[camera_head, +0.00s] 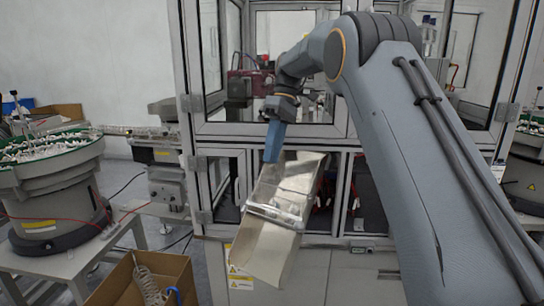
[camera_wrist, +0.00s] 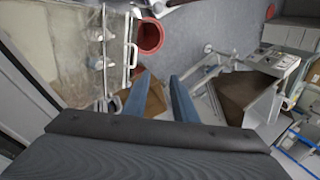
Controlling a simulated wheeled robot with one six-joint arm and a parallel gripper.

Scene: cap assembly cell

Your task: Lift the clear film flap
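The clear film flap (camera_head: 292,175) shows in the head view as a shiny, see-through sheet at the front of the glass-walled machine, above a tan panel (camera_head: 262,252). A pale translucent sheet with a metal bar along its edge, likely the same flap, fills the upper left of the wrist view (camera_wrist: 55,40). My gripper (camera_head: 270,160) points down at the flap's upper left side in the head view; I cannot tell whether it touches. In the wrist view its two blue fingers (camera_wrist: 160,78) stand apart with nothing held between them.
A bowl feeder (camera_head: 50,190) stands on a table at the left. A cardboard box (camera_head: 140,280) with a coiled hose is at the bottom left. Machine door frames (camera_head: 190,100) rise close around the gripper. A red bucket (camera_wrist: 150,36) is on the floor.

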